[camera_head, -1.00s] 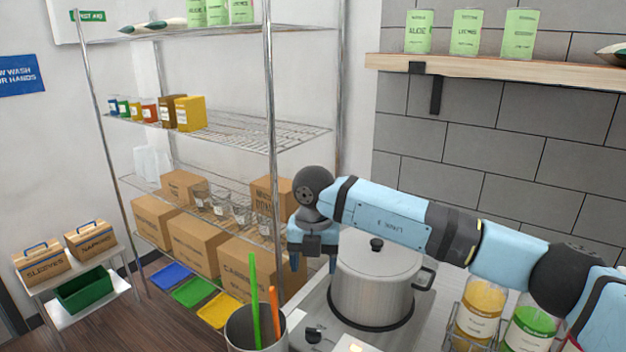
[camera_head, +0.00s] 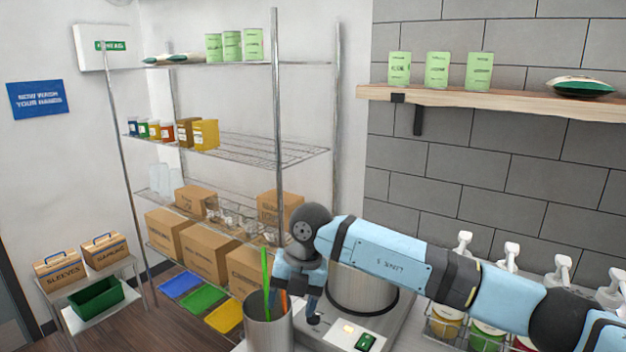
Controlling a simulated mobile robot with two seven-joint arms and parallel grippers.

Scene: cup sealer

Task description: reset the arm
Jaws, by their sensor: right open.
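My right arm comes in from the right edge and reaches across the lower middle of the head view. My right gripper (camera_head: 300,284) points down just right of the steel utensil holder (camera_head: 268,328), and its jaws are open with nothing seen between them. The holder stands upright with a green stick (camera_head: 266,280) and an orange stick in it. The steel pot (camera_head: 362,289) sits on the cooker behind my forearm, which hides its upper part. My left gripper is not in view.
A cooker panel (camera_head: 352,334) lies below the pot. Pump bottles in a rack (camera_head: 446,325) stand under my forearm at right. A wire shelf (camera_head: 250,152) with cardboard boxes (camera_head: 207,252) stands behind at left. A wooden wall shelf (camera_head: 500,97) is above.

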